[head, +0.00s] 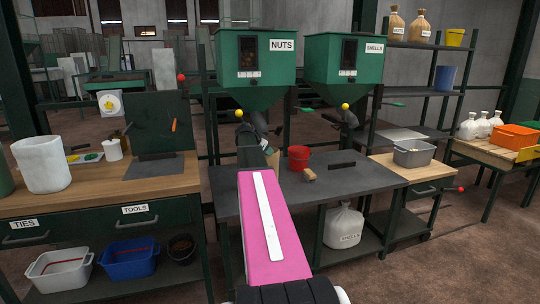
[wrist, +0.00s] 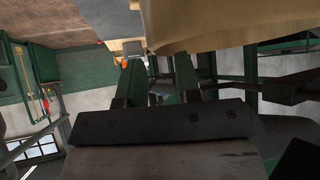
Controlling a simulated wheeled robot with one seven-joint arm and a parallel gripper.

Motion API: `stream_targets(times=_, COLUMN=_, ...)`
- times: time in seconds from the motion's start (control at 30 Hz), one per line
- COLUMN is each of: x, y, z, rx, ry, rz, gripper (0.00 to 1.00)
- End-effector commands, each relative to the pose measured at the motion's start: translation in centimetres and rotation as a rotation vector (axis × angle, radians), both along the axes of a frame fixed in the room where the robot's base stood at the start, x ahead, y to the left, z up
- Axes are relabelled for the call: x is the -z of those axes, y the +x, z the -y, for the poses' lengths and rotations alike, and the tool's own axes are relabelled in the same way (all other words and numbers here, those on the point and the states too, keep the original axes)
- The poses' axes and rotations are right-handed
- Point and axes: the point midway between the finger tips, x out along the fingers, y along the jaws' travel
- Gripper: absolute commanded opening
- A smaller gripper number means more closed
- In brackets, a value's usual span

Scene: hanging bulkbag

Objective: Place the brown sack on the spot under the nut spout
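My gripper (wrist: 157,68) shows in the wrist view with its two green fingers apart and a gap between them. A tan-brown surface, which looks like the brown sack (wrist: 235,25), fills the upper right of that view, very close to the right fingertip; I cannot tell if they touch. In the head view my arm reaches under the green NUTS hopper (head: 262,72) and hides most of the area below its dark spout (head: 259,121). Only a small tan sliver of the sack (head: 270,149) shows beside the arm's end. The spot under the spout is hidden.
The grey table (head: 365,180) holds a red bucket (head: 299,157) and a small tan-handled tool (head: 309,175). The SHELLS hopper (head: 343,72) hangs to the right. Other brown sacks (head: 396,26) stand on the top shelf. A wooden bench (head: 150,187) stands left.

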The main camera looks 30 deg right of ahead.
Motion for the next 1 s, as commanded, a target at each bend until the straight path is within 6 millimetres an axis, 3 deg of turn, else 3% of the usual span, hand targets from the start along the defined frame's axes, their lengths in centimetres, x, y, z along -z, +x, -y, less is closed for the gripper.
stream_targets(times=0.3, x=-4.2, y=-0.9, z=-4.6, rx=-0.001, ry=-0.001, rz=0.002, gripper=0.31)
stream_targets(times=0.7, x=-5.9, y=-1.1, z=-6.5, rx=-0.001, ry=0.001, rz=-0.002, gripper=0.31)
stream_targets(times=0.87, x=-3.8, y=-1.6, z=-8.1, rx=-0.050, ry=0.026, rz=-0.040, gripper=0.31)
stream_targets(times=1.0, x=1.8, y=-3.1, z=-12.7, rx=-0.195, ry=0.101, rz=-0.149, gripper=0.31)
